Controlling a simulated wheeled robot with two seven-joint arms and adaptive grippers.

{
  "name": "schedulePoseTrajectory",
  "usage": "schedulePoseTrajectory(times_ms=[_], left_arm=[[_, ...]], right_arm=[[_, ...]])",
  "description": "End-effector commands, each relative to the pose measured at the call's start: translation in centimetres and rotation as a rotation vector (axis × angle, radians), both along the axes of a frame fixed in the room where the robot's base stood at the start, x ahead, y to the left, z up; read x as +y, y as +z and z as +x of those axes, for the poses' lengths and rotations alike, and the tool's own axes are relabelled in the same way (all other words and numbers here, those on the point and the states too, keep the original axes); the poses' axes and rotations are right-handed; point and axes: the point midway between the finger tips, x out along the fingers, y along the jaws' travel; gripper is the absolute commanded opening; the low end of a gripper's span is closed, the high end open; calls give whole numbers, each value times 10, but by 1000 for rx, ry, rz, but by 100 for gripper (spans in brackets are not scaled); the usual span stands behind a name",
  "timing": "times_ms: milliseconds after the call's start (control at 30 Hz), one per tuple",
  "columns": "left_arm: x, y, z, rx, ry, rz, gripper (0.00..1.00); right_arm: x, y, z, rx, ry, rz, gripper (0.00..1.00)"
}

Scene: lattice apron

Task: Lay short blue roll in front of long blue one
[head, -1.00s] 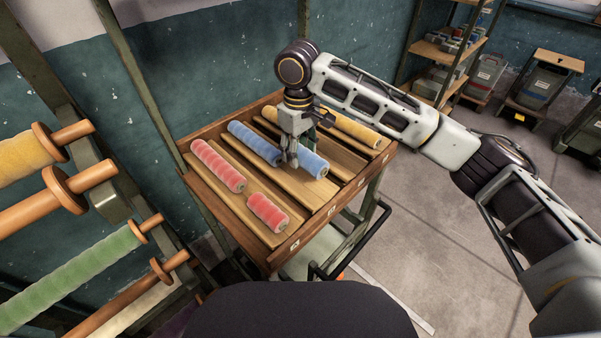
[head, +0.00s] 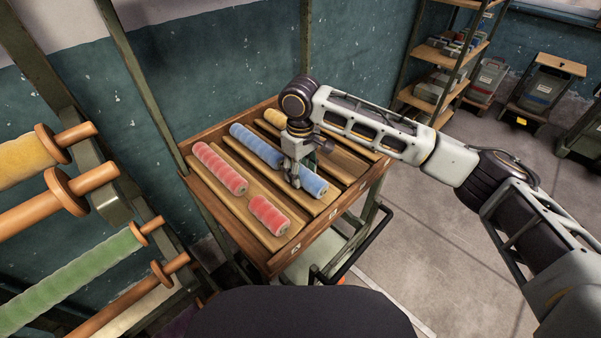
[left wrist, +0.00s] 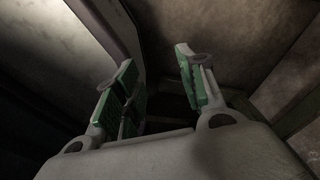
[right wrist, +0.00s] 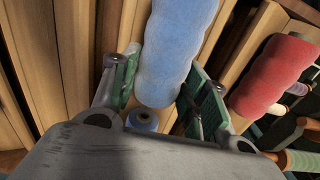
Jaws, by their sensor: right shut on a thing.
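The short blue roll (head: 313,185) is in my right gripper (head: 292,184), which is shut on its end nearer the long blue roll. The long blue roll (head: 256,146) lies in a slatted groove farther back, and the two look roughly in line. In the right wrist view the short blue roll (right wrist: 175,55) runs up from between the fingers (right wrist: 155,85), and the end of the long one (right wrist: 142,120) shows smaller below it. Whether the short roll touches the slats I cannot tell. My left gripper (left wrist: 153,65) is open and empty, seen only in its wrist view.
The wooden tray (head: 233,238) also holds a long red roll (head: 219,167), a short red roll (head: 269,215) and a yellow roll (head: 277,118), partly hidden by my right arm. A rack with yellow and green rolls (head: 75,275) stands at left.

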Motion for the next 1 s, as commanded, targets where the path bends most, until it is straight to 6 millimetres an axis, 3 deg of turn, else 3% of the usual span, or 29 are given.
schedulePoseTrajectory(times_ms=[133, 633, 967, 1000], left_arm=[[0, 0, 0, 1, 0, 0, 40], [0, 5, 21, -24, 0, 0, 40], [-4, 8, 9, -9, 0, -4, 40], [-6, 7, 6, -7, 1, -6, 40]], right_arm=[[0, -9, 0, -1, 0, 1, 18], [0, -12, 0, -1, 0, 1, 18], [0, -18, 0, -1, 0, 1, 18], [0, -18, 0, -1, 0, 1, 50]])
